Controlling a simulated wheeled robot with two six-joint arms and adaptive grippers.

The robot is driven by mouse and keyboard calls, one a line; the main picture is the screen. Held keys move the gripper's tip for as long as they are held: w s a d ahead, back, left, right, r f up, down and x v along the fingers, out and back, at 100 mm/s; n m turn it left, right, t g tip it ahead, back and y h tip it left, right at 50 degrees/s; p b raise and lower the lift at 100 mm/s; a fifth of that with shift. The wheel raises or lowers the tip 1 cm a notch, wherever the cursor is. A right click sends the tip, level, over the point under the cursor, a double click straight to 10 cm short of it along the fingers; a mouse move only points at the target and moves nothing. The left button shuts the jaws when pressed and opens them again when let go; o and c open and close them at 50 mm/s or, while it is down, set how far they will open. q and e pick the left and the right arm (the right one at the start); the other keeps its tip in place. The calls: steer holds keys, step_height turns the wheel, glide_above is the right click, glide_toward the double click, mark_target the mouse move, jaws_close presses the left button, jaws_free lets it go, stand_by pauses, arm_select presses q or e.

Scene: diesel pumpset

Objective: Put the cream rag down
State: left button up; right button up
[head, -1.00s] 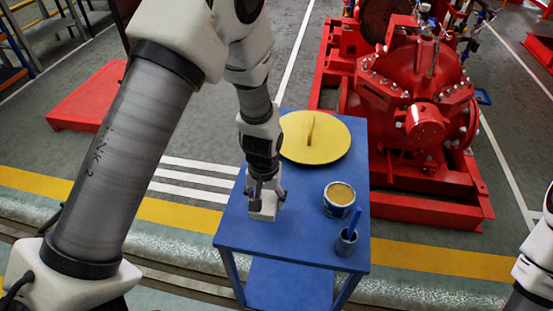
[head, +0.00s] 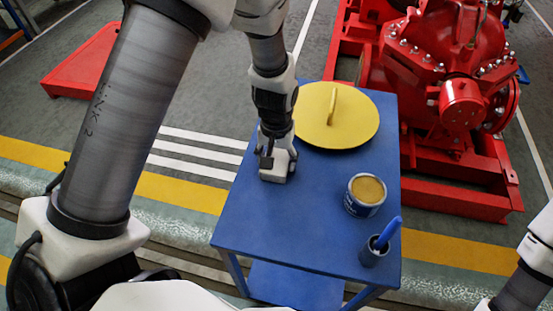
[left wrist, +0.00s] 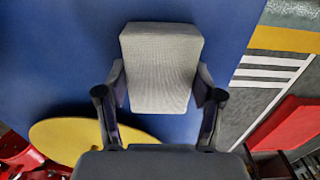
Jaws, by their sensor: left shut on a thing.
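The cream rag (head: 274,173) looks like a small, pale folded block over the left part of the blue table's top. My left gripper (head: 277,155) is shut on it from above. In the left wrist view the rag (left wrist: 160,66) sits between the two fingers, with the blue tabletop behind it. The rag is at or just above the tabletop; I cannot tell whether it touches. My right arm shows only in part at the lower right of the head view, and its gripper is out of frame.
The blue table (head: 325,185) also bears a yellow round lid (head: 350,120) with a handle, an open tin (head: 365,194) and a small cup (head: 374,252) with a blue-handled tool. The red pumpset (head: 455,95) stands behind to the right. Tabletop around the rag is clear.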

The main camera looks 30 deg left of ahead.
mark_target(277, 160)
arm_select(q)
steer(key=shift+s+f, duration=0.1)
steer(key=o, duration=1.3)
steer(key=shift+c, duration=0.2)
step_height(277, 160, up, 12)
steer(key=p, duration=0.2)
steer(key=shift+r, duration=0.2)
